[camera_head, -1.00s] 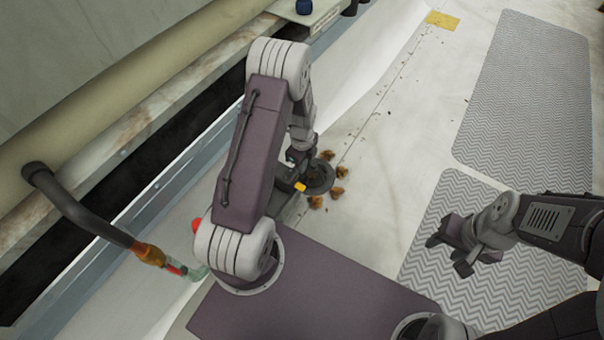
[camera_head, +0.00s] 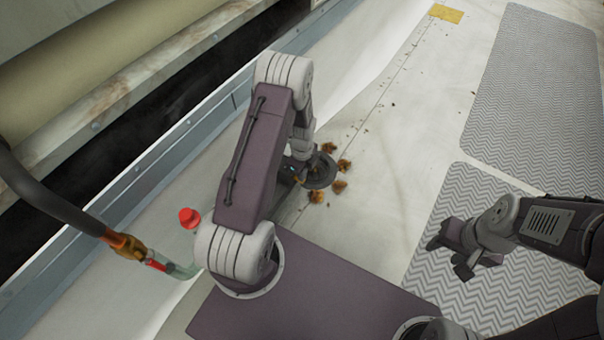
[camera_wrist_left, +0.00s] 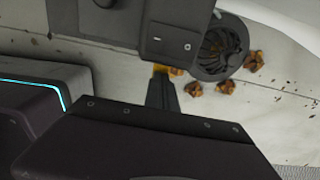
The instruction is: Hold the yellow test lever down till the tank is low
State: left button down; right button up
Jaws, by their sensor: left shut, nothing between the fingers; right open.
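The yellow test lever cannot be made out in the head view now, where my left arm covers that spot. In the left wrist view a small yellow piece (camera_wrist_left: 160,69) shows just beyond my left gripper (camera_wrist_left: 162,94); most of it is hidden, and I cannot tell whether the finger touches it. My left gripper is shut and empty, pointing down beside a round dark grate (camera_wrist_left: 220,47). The grate also shows in the head view (camera_head: 321,173). My right gripper (camera_head: 449,256) is open and empty over the grey mat. I see no water level of a tank.
Brown leaves (camera_head: 340,187) lie around the grate. A dark hose with an orange fitting (camera_head: 126,244) and a red cap (camera_head: 189,218) are at the left. A metal-edged ledge and beige pipe (camera_head: 110,75) run along the left. Patterned mats (camera_head: 535,95) lie at the right on open roof.

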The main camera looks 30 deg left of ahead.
pick_arm(q)
jog(key=shift+f, duration=1)
pick_arm(e)
jog(key=shift+r, duration=0.1)
pick_arm(q)
jog(key=shift+s+f, duration=0.1)
jog(key=shift+s, duration=0.15)
dwell(2.6)
dwell(3.0)
notch_tip(320, 180, up, 7)
jog(key=p, duration=0.6)
jog(key=shift+w+a+p, duration=0.1)
jog(key=shift+a+p, duration=0.05)
jog(key=shift+p, duration=0.2)
notch_tip(320, 180, up, 7)
jog(key=p, duration=0.4)
pick_arm(e)
notch_tip(320, 180, up, 10)
jog(key=a, duration=0.2)
jog(key=shift+s+r, duration=0.25)
jog(key=shift+s, duration=0.15)
pick_arm(q)
jog(key=shift+w, duration=0.1)
